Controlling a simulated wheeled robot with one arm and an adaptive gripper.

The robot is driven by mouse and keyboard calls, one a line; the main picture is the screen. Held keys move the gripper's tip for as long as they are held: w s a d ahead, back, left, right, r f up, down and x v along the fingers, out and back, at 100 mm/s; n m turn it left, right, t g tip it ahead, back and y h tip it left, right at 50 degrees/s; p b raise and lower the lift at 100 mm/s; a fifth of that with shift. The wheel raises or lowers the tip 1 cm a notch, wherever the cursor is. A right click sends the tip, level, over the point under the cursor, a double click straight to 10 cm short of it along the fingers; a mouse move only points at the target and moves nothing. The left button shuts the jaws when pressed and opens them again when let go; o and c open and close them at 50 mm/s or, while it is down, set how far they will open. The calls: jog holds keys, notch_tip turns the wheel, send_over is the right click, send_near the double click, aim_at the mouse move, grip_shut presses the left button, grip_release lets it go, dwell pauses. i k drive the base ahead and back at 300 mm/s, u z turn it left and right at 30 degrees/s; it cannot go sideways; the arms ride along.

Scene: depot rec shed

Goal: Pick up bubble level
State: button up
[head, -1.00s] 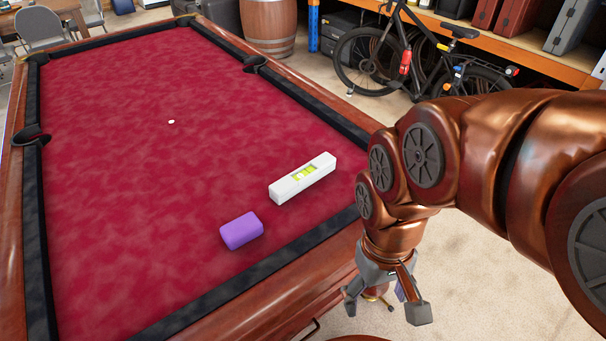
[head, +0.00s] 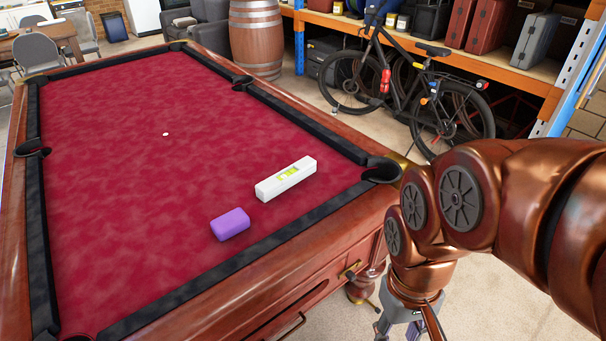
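The bubble level (head: 286,179) is a white bar with a yellow-green vial window. It lies on the red cloth of the pool table (head: 130,110), near the table's near right corner. My gripper (head: 398,335) hangs low at the bottom right, outside the table's rail and apart from the level. Its lower part is cut off by the picture's edge, so I cannot see whether its fingers are open or shut.
A purple block (head: 230,224) lies on the cloth just left of and nearer than the level. A small white spot (head: 165,134) is farther back. Dark cushions and a wooden rail edge the table. A bicycle (head: 420,90), a barrel (head: 256,38) and shelving stand beyond.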

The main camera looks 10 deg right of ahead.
aim_at(266, 191)
jog(key=z, duration=0.05)
jog(key=i, duration=0.6)
jog(key=u, duration=2.65)
